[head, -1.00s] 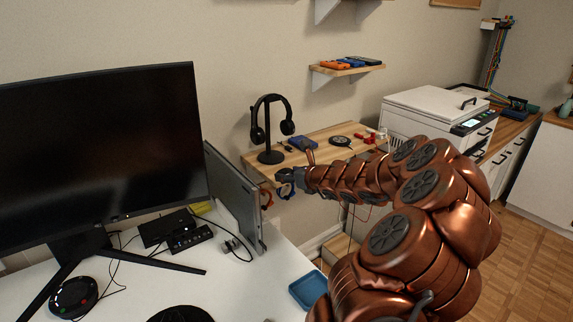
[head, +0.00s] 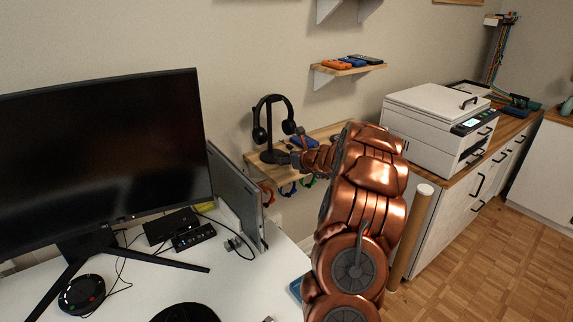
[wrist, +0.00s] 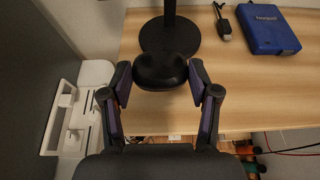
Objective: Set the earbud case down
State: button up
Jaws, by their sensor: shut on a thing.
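The earbud case (wrist: 160,70) is a small, dark, rounded thing between the fingertips of my gripper (wrist: 160,76) in the wrist view. The gripper is shut on it from both sides. The case is over the wooden shelf (wrist: 150,118), near its front edge and just in front of the round base of the headphone stand (wrist: 170,34). I cannot tell whether it touches the shelf. In the head view my gripper (head: 291,159) is small beside the stand's base, and the case cannot be made out.
A blue drive (wrist: 268,29) and a small dark stick (wrist: 221,22) lie to the right on the shelf. Black headphones (head: 272,120) hang on the stand. A grey panel (head: 237,195) stands left of the shelf. Coloured hooks hang under its front edge. Bare wood lies right of the case.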

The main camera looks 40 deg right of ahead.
aim_at(287, 171)
jog(key=shift+w+d+f, duration=0.1)
jog(key=shift+w+d, duration=0.05)
jog(key=shift+w, duration=0.1)
jog(key=shift+f, duration=1.65)
jog(key=shift+f, duration=0.1)
jog(key=o, duration=1.2)
jog(key=shift+c, duration=0.2)
